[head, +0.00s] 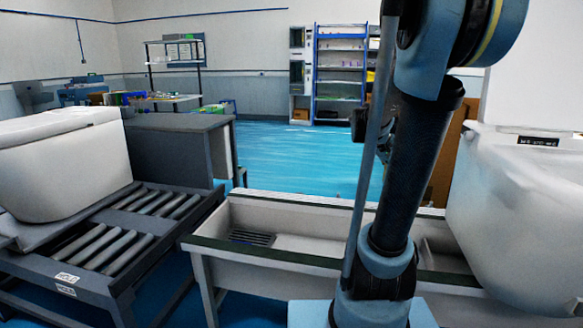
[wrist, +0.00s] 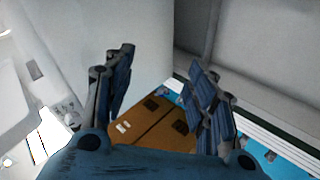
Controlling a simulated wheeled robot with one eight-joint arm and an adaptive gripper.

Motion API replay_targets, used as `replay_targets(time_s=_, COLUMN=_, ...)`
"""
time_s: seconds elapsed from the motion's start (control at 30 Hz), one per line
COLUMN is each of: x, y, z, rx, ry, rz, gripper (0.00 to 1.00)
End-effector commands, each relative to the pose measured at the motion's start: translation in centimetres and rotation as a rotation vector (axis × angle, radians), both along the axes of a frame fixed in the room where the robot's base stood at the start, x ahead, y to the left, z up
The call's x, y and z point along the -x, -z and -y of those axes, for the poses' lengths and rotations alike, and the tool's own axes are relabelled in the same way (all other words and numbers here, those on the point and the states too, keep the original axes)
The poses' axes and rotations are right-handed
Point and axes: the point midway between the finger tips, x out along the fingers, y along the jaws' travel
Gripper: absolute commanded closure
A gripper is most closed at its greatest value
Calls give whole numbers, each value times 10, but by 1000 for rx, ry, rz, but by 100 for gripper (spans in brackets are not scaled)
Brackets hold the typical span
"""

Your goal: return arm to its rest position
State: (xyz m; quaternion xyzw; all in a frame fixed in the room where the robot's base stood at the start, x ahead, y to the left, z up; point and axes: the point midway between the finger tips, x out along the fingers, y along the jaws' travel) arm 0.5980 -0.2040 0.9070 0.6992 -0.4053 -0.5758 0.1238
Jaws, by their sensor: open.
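My gripper (wrist: 160,100) shows in the wrist view with its two blue-grey fingers spread wide apart. It is open, with nothing between the fingertips. Behind the fingers are a pale grey surface and a brown box-like thing (wrist: 150,130), and neither finger visibly holds anything. In the head view my arm rises through the right half of the picture and bends near the top. The gripper itself cannot be made out clearly there.
A white toilet (head: 60,165) sits on a roller conveyor (head: 85,260) at left. Another white toilet body (head: 520,215) stands close to my arm at right. A long trough (head: 300,217) lies in front. Blue floor (head: 295,160) is clear beyond, with shelves (head: 340,75) at the back.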

Motion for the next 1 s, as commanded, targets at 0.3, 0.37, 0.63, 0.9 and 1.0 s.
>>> replay_targets(time_s=0.3, x=62, y=47, z=-65, rx=-248, ry=-157, rz=-27, gripper=49)
replay_targets(time_s=0.37, x=73, y=56, z=-78, rx=-294, ry=-189, rz=-30, gripper=49)
replay_targets(time_s=0.63, x=120, y=98, z=-136, rx=-495, ry=-332, rz=-31, gripper=49)
replay_targets(time_s=0.9, x=156, y=133, z=-186, rx=-664, ry=-459, rz=-16, gripper=49)
replay_targets(time_s=1.0, x=162, y=139, z=-197, rx=-700, ry=-486, rz=-12, gripper=49)
